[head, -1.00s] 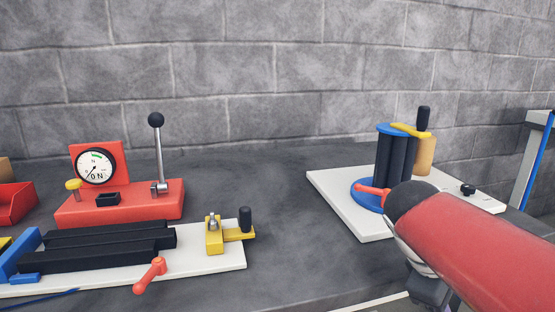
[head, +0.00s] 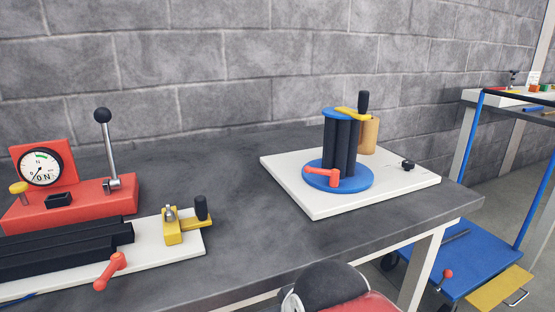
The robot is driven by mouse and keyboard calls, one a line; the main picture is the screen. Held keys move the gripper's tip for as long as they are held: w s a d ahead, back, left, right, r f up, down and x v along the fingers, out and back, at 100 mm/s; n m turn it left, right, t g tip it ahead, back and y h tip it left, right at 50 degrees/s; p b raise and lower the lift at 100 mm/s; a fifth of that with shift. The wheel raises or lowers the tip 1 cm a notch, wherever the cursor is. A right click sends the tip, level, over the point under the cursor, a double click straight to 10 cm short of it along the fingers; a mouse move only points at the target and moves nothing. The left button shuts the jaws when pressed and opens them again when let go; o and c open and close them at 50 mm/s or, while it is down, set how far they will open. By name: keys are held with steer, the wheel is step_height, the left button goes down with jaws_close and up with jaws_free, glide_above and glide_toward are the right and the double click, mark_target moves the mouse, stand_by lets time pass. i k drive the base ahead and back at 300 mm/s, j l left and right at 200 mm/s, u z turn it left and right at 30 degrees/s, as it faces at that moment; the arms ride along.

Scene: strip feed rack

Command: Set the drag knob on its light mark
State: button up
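A small black knob (head: 408,165), which looks like the drag knob, sits on the right part of the white base plate (head: 320,207) in the head view. Fine dark marks show on the plate beside it, but the knob's pointing direction and a light mark are too small to make out. On the same plate stands a reel with a blue disc (head: 350,183), black posts and a red crank handle (head: 322,177). My gripper is out of view.
A yellow arm with a black handle (head: 363,101) tops the reel, beside a tan cylinder (head: 368,135). At left are a red gauge stand (head: 75,208) with a tall lever and a yellow clamp (head: 173,238). A blue cart (head: 470,255) stands beyond the table's right edge.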

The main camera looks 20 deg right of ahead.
mark_target(408, 165)
steer(key=z, duration=1.4)
